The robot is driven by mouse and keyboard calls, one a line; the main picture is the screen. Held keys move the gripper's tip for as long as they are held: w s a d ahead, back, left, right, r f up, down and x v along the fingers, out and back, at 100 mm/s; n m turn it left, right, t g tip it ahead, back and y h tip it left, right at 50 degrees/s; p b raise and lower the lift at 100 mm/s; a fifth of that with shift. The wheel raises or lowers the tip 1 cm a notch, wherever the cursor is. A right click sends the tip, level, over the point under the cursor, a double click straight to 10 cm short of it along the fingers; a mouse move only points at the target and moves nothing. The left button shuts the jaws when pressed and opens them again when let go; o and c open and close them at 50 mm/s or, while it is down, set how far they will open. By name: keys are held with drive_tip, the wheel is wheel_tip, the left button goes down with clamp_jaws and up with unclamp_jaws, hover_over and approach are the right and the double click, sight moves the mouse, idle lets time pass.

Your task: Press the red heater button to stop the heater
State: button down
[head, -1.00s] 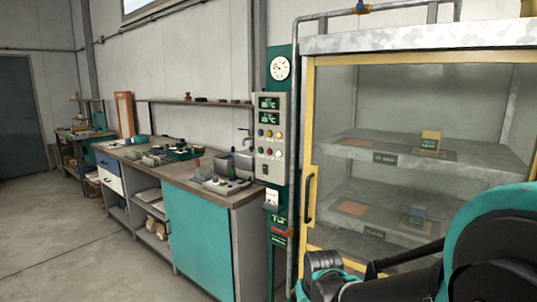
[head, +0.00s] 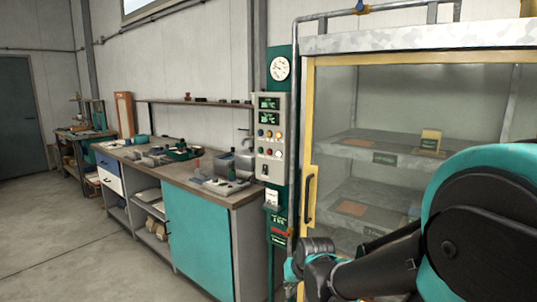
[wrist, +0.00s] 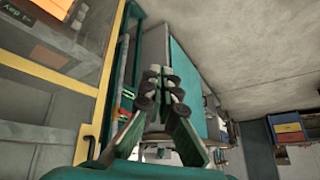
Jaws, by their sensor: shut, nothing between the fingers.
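The grey heater control panel (head: 270,138) is on the green post left of the glass cabinet, in the head view. It has two green displays above rows of small coloured buttons. A small red button (head: 269,152) seems to be in the lower row, but the buttons are tiny. In the wrist view my gripper (wrist: 160,88) is shut and empty, its dark fingertip pads together. My arm's wrist is at the lower middle of the head view, below the panel and in front of the cabinet. I cannot make out the panel in the wrist view.
The yellow-framed glass cabinet (head: 309,130) with its door handle (head: 309,200) stands close on the right. A workbench (head: 210,235) with a teal door and tools on top runs along the wall at left. The floor (head: 60,235) before it is clear.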

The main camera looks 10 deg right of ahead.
sight(269, 152)
drive_tip(key=w+a+r+m+t, duration=0.3)
drive_tip(key=w+r+m+t, duration=0.1)
drive_tip(key=w+r, duration=0.6)
drive_tip(key=w+a+r+m+t+h, duration=0.1)
drive_tip(key=w+a+r+m+t, duration=0.2)
drive_tip(key=w+r, duration=0.6)
drive_tip(key=w+a+r+m+t, duration=0.3)
drive_tip(key=w+r+t, duration=0.4)
drive_tip(key=w, duration=0.8)
wheel_tip(269, 152, up, 4)
drive_tip(key=shift+f+m+h, duration=0.2)
drive_tip(key=shift+m+h, duration=0.2)
drive_tip(key=shift+m, duration=0.4)
drive_tip(key=shift+w+d, duration=3.05)
drive_tip(key=shift+w, duration=0.1)
drive_tip(key=shift+w+d, duration=0.1)
drive_tip(key=shift+w, duration=0.05)
drive_tip(key=shift+w+d, duration=0.15)
drive_tip(key=shift+d, duration=0.05)
